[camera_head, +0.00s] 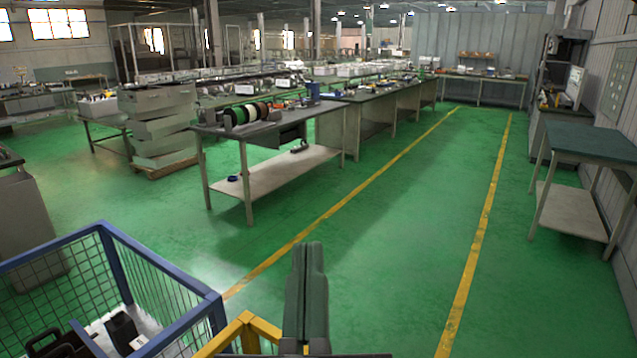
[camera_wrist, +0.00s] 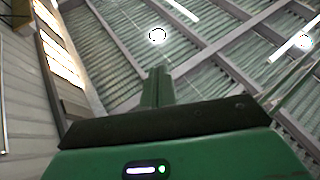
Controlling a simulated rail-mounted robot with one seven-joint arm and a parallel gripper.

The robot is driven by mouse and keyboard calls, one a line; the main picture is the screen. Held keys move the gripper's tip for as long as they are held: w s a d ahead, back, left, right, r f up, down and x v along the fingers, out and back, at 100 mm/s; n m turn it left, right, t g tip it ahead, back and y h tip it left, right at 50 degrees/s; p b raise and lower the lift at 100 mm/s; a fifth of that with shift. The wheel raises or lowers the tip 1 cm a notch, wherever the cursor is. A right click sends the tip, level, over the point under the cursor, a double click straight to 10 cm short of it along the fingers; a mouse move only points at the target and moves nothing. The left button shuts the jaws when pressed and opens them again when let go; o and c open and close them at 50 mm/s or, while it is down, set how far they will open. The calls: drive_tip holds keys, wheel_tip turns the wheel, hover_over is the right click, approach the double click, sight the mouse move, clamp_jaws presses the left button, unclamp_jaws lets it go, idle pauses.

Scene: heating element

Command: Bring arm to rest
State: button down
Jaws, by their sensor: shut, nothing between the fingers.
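My gripper (camera_head: 307,246) stands upright at the bottom middle of the head view, with its fingers pointing up. The two dark green fingers lie together and hold nothing. In the wrist view the fingers (camera_wrist: 157,72) also show, closed and pointing at the ceiling, with ceiling lights and roof panels behind them. No object touches the gripper. The rest of my arm is below the head view's edge and hidden.
A blue-framed mesh cart (camera_head: 212,297) with black items is at the bottom left, beside a yellow rail (camera_head: 246,322). A workbench (camera_head: 246,132) with spools stands ahead. A dark-topped table (camera_head: 585,140) is at right. The green floor between yellow lines is clear.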

drive_tip(key=s+r+p, duration=0.2)
drive_tip(key=r+p, duration=1.6)
drive_tip(key=r, duration=0.2)
drive_tip(key=s+r+m+t+p, duration=0.1)
drive_tip(key=r+p, duration=1.8)
drive_tip(key=r, duration=0.1)
drive_tip(key=shift+s+d+r+m, duration=0.15)
drive_tip(key=shift+s+d+m, duration=0.1)
drive_tip(key=shift+s+m, duration=0.1)
